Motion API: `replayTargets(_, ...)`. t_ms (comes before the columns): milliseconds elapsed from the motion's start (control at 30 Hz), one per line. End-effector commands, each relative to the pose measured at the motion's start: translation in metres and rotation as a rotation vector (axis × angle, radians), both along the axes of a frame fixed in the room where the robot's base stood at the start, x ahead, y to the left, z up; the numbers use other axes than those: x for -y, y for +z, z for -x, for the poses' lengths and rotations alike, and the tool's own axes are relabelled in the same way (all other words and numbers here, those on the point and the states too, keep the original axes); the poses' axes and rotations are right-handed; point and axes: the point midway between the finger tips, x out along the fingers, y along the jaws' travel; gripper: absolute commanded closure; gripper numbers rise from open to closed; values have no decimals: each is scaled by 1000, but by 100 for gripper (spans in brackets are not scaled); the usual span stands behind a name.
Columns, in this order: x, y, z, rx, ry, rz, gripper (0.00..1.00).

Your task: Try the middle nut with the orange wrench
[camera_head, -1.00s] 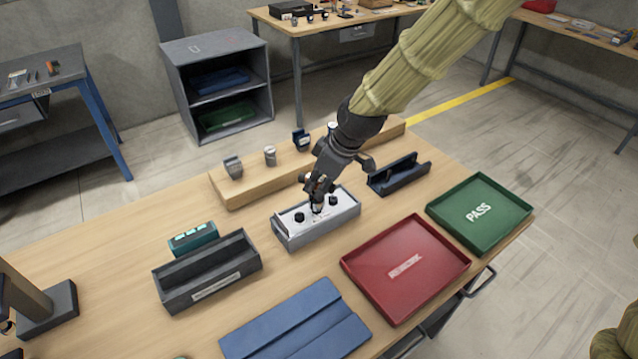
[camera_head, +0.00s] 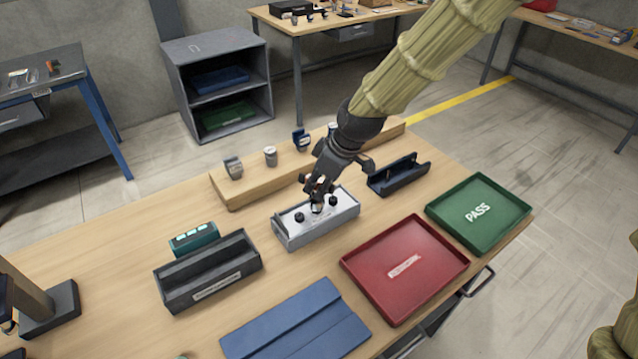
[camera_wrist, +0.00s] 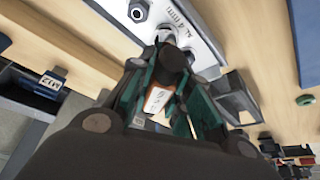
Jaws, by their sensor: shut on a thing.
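A grey block with a white top plate (camera_head: 290,236) stands mid-bench; black nuts show on it, a left one (camera_head: 299,217) and a right one (camera_head: 333,201). My gripper (camera_head: 317,192) is directly above the middle of the plate, shut on the orange wrench. In the wrist view the wrench (camera_wrist: 157,98) shows as an orange body with a white label between the fingers. Its lower end is at the middle nut, which is mostly hidden; I cannot tell how fully it is seated. The plate (camera_wrist: 180,18) also shows in the wrist view.
A wooden rail (camera_head: 232,198) with several small devices stands behind the block. A dark blue cradle (camera_head: 400,177) is right of it. A red tray (camera_head: 375,290), green PASS tray (camera_head: 440,212), blue mat (camera_head: 300,325) and dark grey open box (camera_head: 165,295) lie around it.

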Motion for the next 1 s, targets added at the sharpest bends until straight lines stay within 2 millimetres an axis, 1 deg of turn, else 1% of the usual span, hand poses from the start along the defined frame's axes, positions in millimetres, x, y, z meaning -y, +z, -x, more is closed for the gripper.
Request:
replayTargets(467, 0, 0, 0, 0, 0, 0, 100)
replayTargets(1000, 0, -6, 0, 0, 0, 0, 100)
